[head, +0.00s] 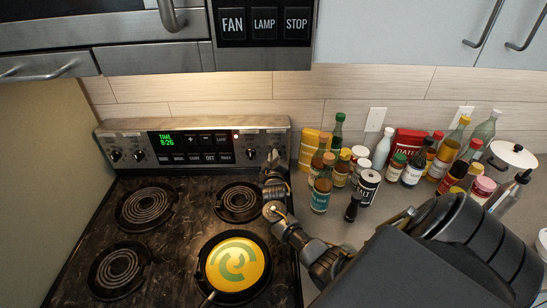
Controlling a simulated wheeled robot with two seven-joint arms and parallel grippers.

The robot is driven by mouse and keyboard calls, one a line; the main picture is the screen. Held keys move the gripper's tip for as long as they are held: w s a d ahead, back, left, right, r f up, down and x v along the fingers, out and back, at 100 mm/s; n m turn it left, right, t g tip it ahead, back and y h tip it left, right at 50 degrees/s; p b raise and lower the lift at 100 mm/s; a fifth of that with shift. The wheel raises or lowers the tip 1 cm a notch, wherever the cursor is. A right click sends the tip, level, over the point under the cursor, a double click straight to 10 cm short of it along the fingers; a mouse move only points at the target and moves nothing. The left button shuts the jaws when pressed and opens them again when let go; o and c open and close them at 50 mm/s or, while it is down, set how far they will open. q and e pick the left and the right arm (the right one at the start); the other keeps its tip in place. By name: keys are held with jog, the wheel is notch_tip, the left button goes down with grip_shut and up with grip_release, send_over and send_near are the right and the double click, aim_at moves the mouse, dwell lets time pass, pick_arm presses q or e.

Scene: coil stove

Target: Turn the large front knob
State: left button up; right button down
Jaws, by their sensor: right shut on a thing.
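The stove's back panel (190,142) carries control knobs at both ends. Two knobs are at the left end, and a right inner knob (251,153) is at the right end. My right gripper (273,159) is at the panel's far right end, shut on the far-right knob, which its fingers mostly hide. I cannot read the knob labels or tell how far this knob is turned. My right arm reaches in from the lower right, over the stove's right edge. My left gripper is not in view.
A pan with yellow-green contents (234,264) sits on the front right coil, near my forearm. The rear right coil (239,201) and both left coils are bare. Several bottles and jars (340,167) crowd the counter at right. A microwave (150,25) overhangs the stove.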

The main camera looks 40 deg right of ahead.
jog(key=c, duration=1.4)
grip_release()
jog(key=shift+a, duration=0.1)
jog(key=shift+c, duration=0.2)
jog(key=b+v, duration=0.3)
jog(key=v, duration=0.8)
